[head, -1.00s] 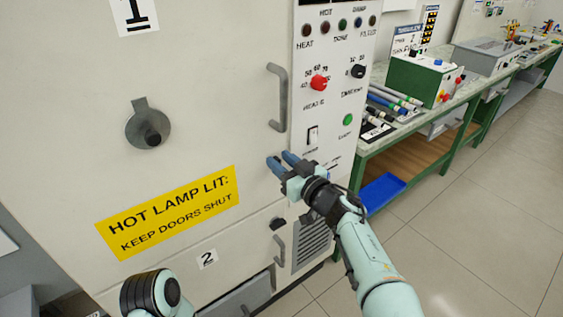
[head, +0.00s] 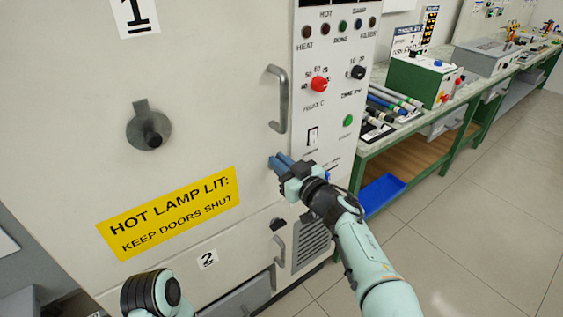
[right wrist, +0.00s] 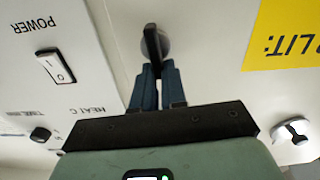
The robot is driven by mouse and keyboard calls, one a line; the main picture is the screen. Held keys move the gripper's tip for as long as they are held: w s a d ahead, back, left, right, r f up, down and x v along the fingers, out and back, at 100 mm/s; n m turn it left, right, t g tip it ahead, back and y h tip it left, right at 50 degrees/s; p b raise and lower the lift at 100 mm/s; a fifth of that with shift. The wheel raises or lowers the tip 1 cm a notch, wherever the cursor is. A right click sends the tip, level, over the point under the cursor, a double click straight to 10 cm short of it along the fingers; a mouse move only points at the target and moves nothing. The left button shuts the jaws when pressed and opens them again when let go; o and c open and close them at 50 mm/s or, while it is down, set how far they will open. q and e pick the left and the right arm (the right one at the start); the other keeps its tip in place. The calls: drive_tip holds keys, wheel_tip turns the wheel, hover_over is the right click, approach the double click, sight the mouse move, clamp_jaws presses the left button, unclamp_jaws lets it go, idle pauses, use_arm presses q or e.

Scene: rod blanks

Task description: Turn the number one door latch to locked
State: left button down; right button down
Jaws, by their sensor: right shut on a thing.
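The upper door (head: 60,120) bears the number 1 label (head: 136,13) and looks shut. Its latch (right wrist: 151,42), a dark lever on a grey round plate, shows in the right wrist view. The lever stands upright in that picture, roughly square to the door's edge line being unclear. My right gripper (head: 277,161) is at the door's right edge, below the door handle, and hides the latch in the head view. Its blue fingers (right wrist: 156,73) are shut on the lever. Part of my left arm shows at the bottom left, but its gripper does not.
A bar handle (head: 281,98) is above my right gripper. The control panel (head: 340,60) with knobs and switch is to the right. A second dark latch (head: 278,223) is below, near door 2. A yellow sign (head: 170,212) is at left. A green-framed bench (head: 365,148) stands right.

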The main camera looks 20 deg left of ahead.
sight(265, 166)
drive_tip(key=n, duration=0.3)
drive_tip(key=s+n+b, duration=0.1)
drive_tip(key=n, duration=0.2)
drive_tip(key=a+f+n, duration=0.1)
drive_tip(key=n, duration=0.2)
drive_tip(key=shift+s, duration=0.15)
drive_tip(key=shift+s+a+f+n+b, duration=0.1)
drive_tip(key=shift+f+n+b, duration=0.15)
drive_tip(key=shift+n+b, duration=0.7)
drive_tip(key=n, duration=0.2)
drive_tip(key=n+b, duration=0.1)
drive_tip(key=n, duration=0.1)
drive_tip(key=shift+s+f, duration=0.1)
drive_tip(key=shift+f, duration=0.3)
use_arm(q)
drive_tip(key=s+a+f+g+b, duration=0.1)
drive_tip(key=s+a+f, duration=0.1)
drive_tip(key=s+f, duration=0.2)
drive_tip(key=shift+a+f+n+g, duration=0.3)
drive_tip(key=shift+f+g, duration=0.1)
drive_tip(key=shift+f, duration=1.5)
use_arm(e)
drive_tip(key=shift+a+f+n, duration=0.1)
drive_tip(key=shift+n, duration=1.05)
use_arm(q)
drive_tip(key=shift+y, duration=0.3)
use_arm(e)
drive_tip(key=c, duration=1.2)
unclamp_jaws()
